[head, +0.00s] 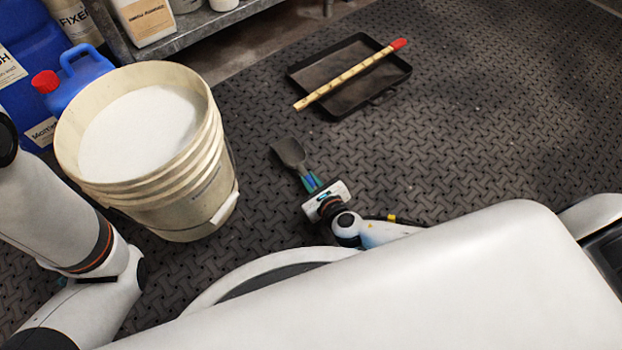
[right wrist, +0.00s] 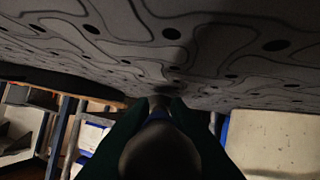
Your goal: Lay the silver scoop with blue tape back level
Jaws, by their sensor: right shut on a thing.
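The scoop (head: 289,153) is in my right gripper (head: 313,184), right of the bucket in the head view. Its grey bowl points away from the gripper, toward the back left. A bit of blue shows at its handle between the green fingers. In the right wrist view the dark fingers of my right gripper (right wrist: 160,125) close on the scoop (right wrist: 160,155), seen end-on. Whether the scoop is level or tilted, and how high it is above the floor, I cannot tell. My left gripper is not in view; only my left arm shows.
A cream bucket (head: 200,205) full of white powder stands at the left. A black tray (head: 335,108) with a yellow, red-ended stick (head: 350,75) across it lies at the back. Blue jugs (head: 85,70) and a metal shelf (head: 190,37) stand behind. The patterned floor at right is clear.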

